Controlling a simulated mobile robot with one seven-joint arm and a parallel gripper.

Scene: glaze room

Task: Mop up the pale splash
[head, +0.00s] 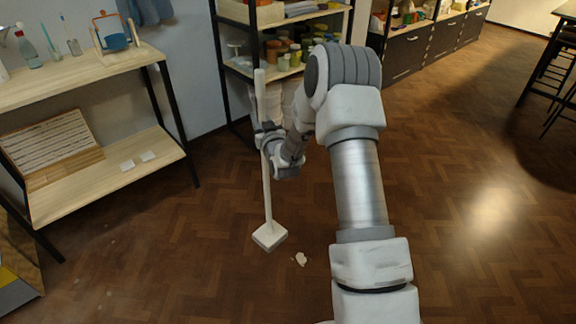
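The pale splash (300,259) is a small whitish patch on the brown herringbone floor. A mop (268,205) with a long pale handle and a square whitish head stands nearly upright just left of the splash. The mop head (269,236) appears at or just above the floor and apart from the splash; whether it touches the floor I cannot tell. My gripper (266,135) is shut around the mop handle at about mid-length. My wrist partly hides the fingers.
A wooden workbench (110,66) with black legs and a lower shelf stands at the left. A black-framed shelf (225,75) with jars stands behind the mop. Dark cabinets (408,52) line the back right. The floor (480,210) at the right is open, with stools (560,75) at the far right.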

